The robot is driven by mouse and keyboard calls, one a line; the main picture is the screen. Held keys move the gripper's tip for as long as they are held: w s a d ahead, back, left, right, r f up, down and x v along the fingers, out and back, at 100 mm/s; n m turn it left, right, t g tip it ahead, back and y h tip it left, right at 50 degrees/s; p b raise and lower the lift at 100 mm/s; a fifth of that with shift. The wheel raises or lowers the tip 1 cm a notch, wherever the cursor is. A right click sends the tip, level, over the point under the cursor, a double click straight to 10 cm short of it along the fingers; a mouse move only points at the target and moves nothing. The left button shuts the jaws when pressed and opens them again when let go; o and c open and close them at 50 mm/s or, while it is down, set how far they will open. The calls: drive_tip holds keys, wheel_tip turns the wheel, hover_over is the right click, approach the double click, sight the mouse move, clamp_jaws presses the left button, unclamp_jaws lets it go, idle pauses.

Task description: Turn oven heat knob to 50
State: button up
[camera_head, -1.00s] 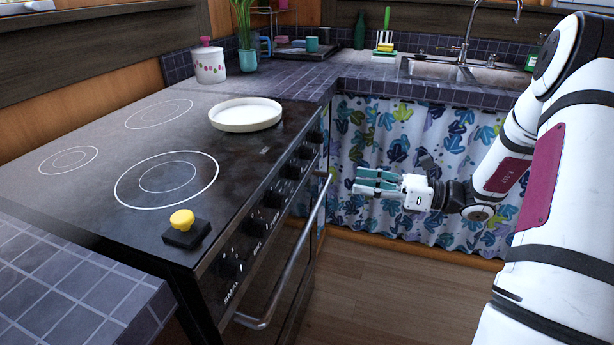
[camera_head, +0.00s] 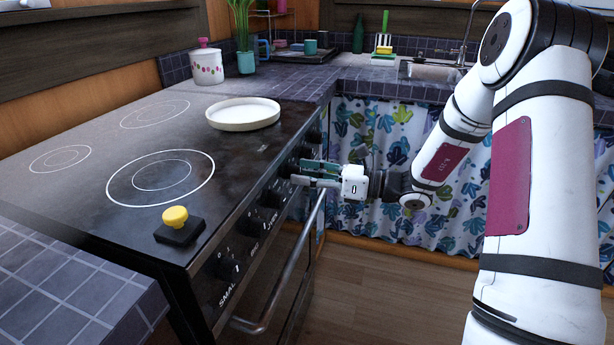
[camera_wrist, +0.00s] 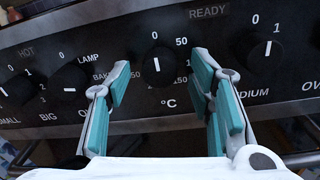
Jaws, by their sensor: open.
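The oven heat knob (camera_wrist: 158,65), black and marked °C, is centred in the wrist view on the dark control panel (camera_wrist: 100,20). Its white line stands about upright, toward the 0; 50 is printed to the upper right and 150 lower right. My gripper (camera_wrist: 161,68) is open, its teal-padded fingers on either side of the knob in the picture. Whether they touch it I cannot tell. In the head view my gripper (camera_head: 290,173) is at the stove's front panel and hides the knobs behind it.
Other knobs sit close by: one to the left (camera_wrist: 70,84) and one to the right (camera_wrist: 262,50). A metal oven handle (camera_head: 285,265) runs below the panel. A white pan (camera_head: 243,115) and a yellow-topped button box (camera_head: 177,225) are on the stovetop. Floor in front is clear.

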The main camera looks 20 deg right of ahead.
clamp_jaws()
drive_tip(key=shift+m+p, duration=0.4)
drive_tip(key=shift+p, duration=0.3)
drive_tip(key=m+p, duration=0.3)
drive_tip(key=p, duration=0.2)
drive_tip(key=shift+s+r+m+p, duration=0.1)
drive_tip(key=shift+r+m+p, duration=0.05)
drive_tip(key=shift+m+p, duration=0.2)
drive_tip(key=m+p, duration=0.3)
drive_tip(key=shift+f+m+p, duration=0.2)
drive_tip(key=shift+m+p, duration=0.65)
drive_tip(key=shift+m, duration=0.4)
drive_tip(key=shift+f, duration=0.1)
